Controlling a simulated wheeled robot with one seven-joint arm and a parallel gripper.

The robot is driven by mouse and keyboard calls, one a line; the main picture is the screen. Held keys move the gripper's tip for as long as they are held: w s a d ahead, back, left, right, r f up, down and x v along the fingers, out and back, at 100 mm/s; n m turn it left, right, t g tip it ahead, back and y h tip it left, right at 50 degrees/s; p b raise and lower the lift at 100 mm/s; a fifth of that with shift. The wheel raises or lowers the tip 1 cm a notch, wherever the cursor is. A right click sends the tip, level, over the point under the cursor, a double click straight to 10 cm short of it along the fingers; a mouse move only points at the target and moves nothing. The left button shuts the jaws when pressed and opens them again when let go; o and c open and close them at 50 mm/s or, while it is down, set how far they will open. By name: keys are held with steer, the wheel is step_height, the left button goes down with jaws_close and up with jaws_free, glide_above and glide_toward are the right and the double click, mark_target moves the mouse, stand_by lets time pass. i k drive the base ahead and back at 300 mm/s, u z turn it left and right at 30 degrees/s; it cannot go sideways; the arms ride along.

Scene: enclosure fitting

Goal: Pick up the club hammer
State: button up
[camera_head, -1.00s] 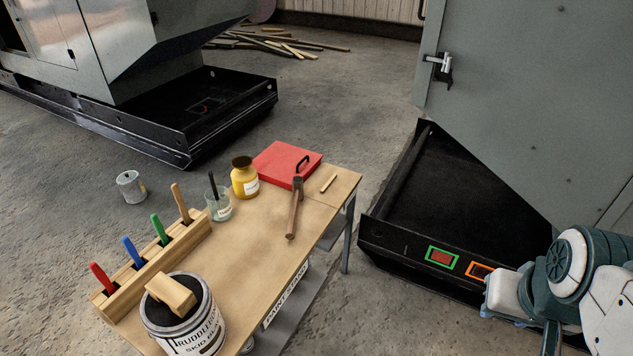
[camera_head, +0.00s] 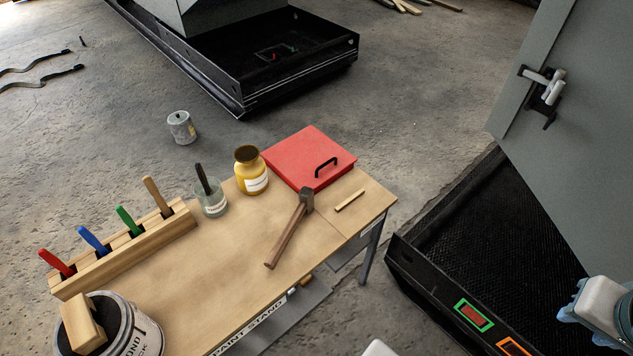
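The club hammer (camera_head: 289,230) lies on the wooden table (camera_head: 235,265), near its right edge. Its grey metal head (camera_head: 306,199) points to the back, close to the red case, and its brown wooden handle runs toward the front left. Nothing covers it. Part of my arm shows at the right edge, well to the right of the hammer and beyond the table. My gripper's fingers cannot be made out in this view.
Around the hammer are a red case (camera_head: 305,150), a small wooden stick (camera_head: 350,201), a yellow jar (camera_head: 250,172) and a glass jar (camera_head: 212,201). A rack (camera_head: 125,254) of coloured handles and a large paint can (camera_head: 140,335) stand left. A grey cabinet (camera_head: 590,130) stands right.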

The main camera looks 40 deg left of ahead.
mark_target(306, 194)
steer(key=u, duration=0.65)
steer(key=i, duration=0.9)
steer(key=u, duration=1.25)
steer(key=i, duration=0.35)
steer(key=u, duration=0.35)
